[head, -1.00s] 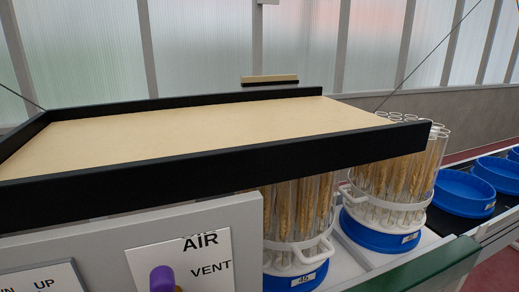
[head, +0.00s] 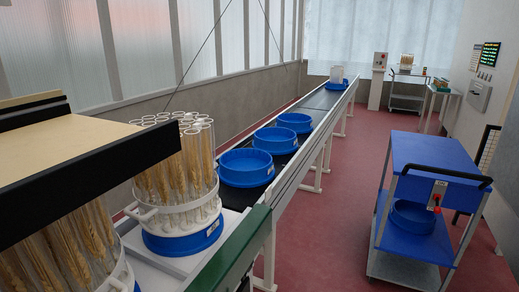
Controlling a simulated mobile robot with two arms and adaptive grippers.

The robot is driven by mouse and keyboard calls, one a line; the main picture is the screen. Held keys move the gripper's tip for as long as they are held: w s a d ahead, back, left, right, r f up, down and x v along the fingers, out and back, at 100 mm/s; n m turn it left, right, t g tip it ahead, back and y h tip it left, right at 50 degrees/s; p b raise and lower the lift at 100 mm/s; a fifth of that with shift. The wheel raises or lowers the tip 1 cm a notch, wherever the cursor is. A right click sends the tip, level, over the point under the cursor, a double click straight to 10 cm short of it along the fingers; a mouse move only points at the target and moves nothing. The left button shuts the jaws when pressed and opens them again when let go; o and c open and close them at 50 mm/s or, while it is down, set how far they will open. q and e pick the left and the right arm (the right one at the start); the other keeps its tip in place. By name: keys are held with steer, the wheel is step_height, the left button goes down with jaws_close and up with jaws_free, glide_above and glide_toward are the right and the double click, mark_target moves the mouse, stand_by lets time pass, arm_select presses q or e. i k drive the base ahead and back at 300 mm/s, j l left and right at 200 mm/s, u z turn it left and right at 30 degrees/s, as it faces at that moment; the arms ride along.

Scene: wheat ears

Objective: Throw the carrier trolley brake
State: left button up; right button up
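A trolley (head: 430,152) with a blue top and grey frame stands on the red floor at the right in the head view. A black push handle (head: 462,175) sticks out at its near right end. Below the handle, a small light plate (head: 439,187) carries a red-tipped lever (head: 436,200), which looks like the brake; its exact position is too small to tell. A blue round carrier (head: 411,215) sits on the trolley's lower shelf. Neither of my grippers is in view.
A conveyor (head: 315,140) with blue carriers (head: 246,167) runs away on the left. A rack of wheat tubes (head: 178,185) stands near me beside a black-edged tray (head: 90,180). Red floor (head: 325,220) lies free between conveyor and trolley. A bench and post stand at the far end.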

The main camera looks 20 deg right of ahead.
mark_target(437, 210)
steer(key=i+z, duration=0.2)
steer(key=z, duration=1.7)
steer(key=i+j, duration=0.1)
steer(key=i, duration=0.6)
steer(key=i+z, duration=0.1)
steer(key=i, duration=0.6)
steer(key=i+j, duration=0.2)
steer(key=i, duration=0.45)
steer(key=i+l+z, duration=0.05)
